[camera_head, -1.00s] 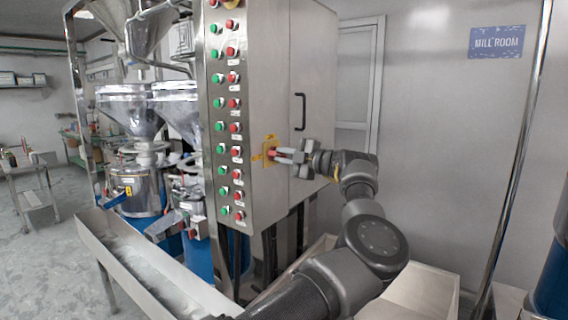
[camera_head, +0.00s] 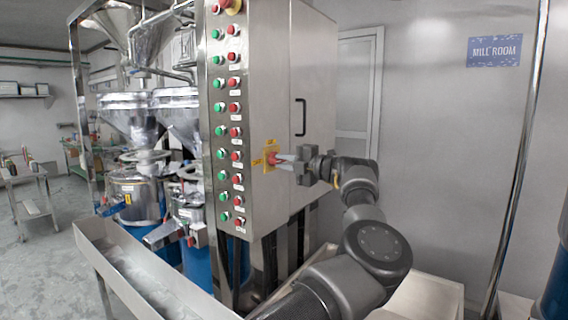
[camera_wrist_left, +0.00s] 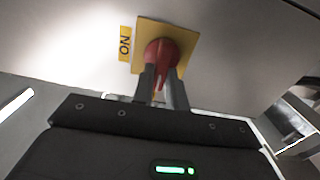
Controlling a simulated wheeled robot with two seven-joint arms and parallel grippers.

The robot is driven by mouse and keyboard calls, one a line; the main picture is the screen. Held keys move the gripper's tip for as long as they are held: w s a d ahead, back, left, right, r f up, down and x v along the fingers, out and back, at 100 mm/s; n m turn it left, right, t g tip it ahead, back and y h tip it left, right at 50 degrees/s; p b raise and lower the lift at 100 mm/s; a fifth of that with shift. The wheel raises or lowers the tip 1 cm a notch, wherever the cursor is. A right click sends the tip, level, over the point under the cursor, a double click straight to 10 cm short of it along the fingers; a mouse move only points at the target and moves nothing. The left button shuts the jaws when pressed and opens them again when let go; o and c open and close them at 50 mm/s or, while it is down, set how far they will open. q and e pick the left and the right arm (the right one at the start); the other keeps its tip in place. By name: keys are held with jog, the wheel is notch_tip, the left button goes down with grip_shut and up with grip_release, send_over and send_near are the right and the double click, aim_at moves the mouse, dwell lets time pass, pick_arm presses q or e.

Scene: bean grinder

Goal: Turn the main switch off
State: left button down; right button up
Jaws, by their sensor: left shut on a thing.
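The main switch is a red knob (camera_wrist_left: 160,58) on a yellow plate (camera_wrist_left: 178,35), mounted on the side of the steel cabinet (camera_head: 277,70). A yellow label reading "ON" (camera_wrist_left: 125,43) sits beside the plate in the left wrist view. In the head view the red knob (camera_head: 273,158) shows at the tips of my left gripper (camera_head: 283,159). My left gripper's two fingers (camera_wrist_left: 161,82) are shut on the knob, one on each side of its red handle. The knob's far side is hidden by the fingers. My right gripper is not in view.
Rows of green and red buttons (camera_head: 235,132) line the cabinet's narrow front face. A dark door handle (camera_head: 300,116) is above and right of the switch. A steel trough (camera_head: 150,285) stands at lower left, and steel hoppers (camera_head: 115,115) stand behind it.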

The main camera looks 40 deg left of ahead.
pick_arm(q)
jog(key=c, duration=1.4)
grip_release()
